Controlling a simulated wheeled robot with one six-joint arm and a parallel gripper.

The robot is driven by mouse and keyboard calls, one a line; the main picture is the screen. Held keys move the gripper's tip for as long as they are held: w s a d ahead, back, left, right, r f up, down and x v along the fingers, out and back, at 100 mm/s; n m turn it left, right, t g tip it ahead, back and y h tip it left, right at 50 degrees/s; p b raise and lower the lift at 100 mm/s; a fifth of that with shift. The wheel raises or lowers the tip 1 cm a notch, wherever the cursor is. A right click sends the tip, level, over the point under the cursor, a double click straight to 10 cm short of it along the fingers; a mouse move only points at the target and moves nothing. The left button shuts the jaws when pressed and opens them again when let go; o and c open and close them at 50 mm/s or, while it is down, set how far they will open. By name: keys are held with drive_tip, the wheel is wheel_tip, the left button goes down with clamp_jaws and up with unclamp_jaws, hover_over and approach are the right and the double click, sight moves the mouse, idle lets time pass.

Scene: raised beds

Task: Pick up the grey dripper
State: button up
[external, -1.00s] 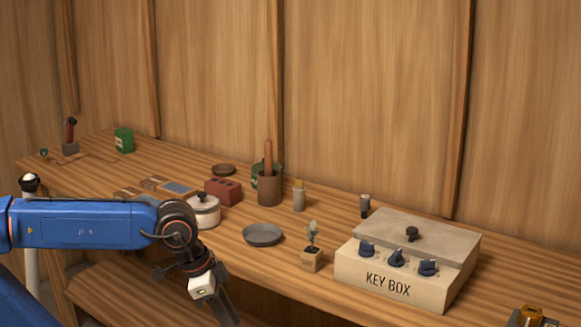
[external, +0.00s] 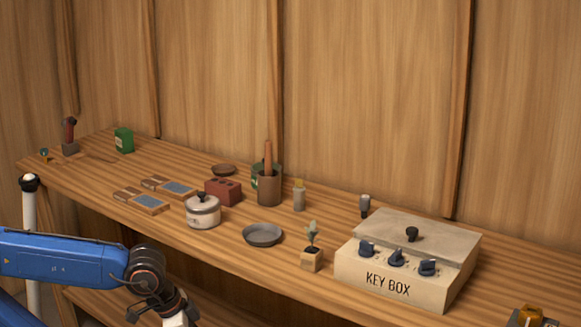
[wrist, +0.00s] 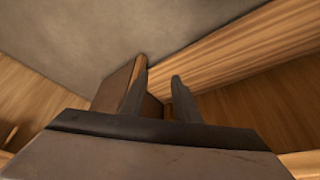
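I cannot pick out the grey dripper with certainty. A small grey upright item (external: 364,206) stands on the bench behind the key box's left end and may be it; it is too small to tell. My gripper shows in the wrist view (wrist: 159,70) with two dark fingers apart and nothing clearly held between them. In the external view my arm is at the lower left, in front of the bench, and the fingers are cut off by the bottom edge. The wrist view shows wooden parts and grey ground, and no dripper.
The wooden bench (external: 225,250) carries a key box (external: 385,275), a potted plant (external: 311,258), a grey dish (external: 262,235), a lidded white pot (external: 203,212), a red brick (external: 223,191), a brown cylinder (external: 269,188) and a tan bottle (external: 299,196). The bench's front edge lies beside my arm.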

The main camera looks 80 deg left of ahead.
idle(0.4)
drive_tip(key=o, duration=0.4)
drive_tip(key=shift+o, duration=0.2)
